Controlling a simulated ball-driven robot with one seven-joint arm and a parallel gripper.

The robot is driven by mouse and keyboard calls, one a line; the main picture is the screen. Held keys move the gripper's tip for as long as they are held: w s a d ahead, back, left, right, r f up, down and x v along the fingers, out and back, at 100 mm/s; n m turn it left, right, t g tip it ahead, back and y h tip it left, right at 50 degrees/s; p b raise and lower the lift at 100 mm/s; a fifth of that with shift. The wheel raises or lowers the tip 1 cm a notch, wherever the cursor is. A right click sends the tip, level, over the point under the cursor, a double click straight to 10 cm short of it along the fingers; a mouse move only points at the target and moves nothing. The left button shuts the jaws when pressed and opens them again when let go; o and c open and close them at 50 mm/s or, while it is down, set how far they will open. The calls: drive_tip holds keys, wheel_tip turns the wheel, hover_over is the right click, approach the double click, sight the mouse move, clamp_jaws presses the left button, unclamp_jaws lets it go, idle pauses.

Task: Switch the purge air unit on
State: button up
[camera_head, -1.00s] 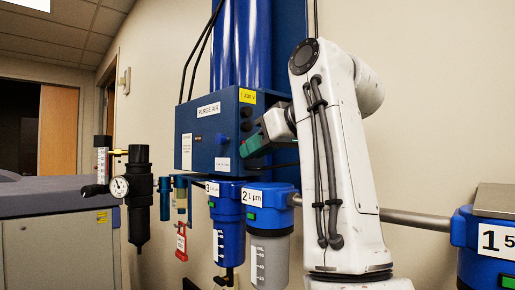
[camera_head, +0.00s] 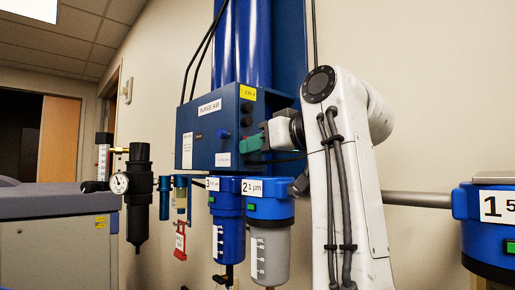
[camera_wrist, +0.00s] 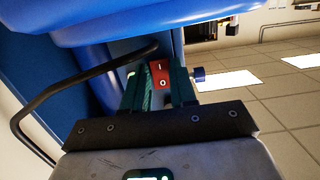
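The purge air unit is a blue box (camera_head: 208,140) on the wall, labelled PURGE AIR, with dark knobs on its right side. My gripper (camera_head: 246,145), with green fingers, is at the box's right side in the head view. In the wrist view my gripper (camera_wrist: 159,92) has its two fingers apart. A red rocker switch (camera_wrist: 160,76) marked I and O shows in the gap between the fingertips. Whether a finger touches it, I cannot tell. The switch is hidden in the head view.
Blue filter housings (camera_head: 227,215) hang under the box, with a red tag (camera_head: 180,242) to the left. A black regulator with a gauge (camera_head: 138,195) stands further left. A black cable (camera_wrist: 75,85) curves by the left finger.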

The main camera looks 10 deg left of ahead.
drive_tip(key=o, duration=0.4)
drive_tip(key=shift+b+v, duration=1.5)
drive_tip(key=shift+v, duration=2.25)
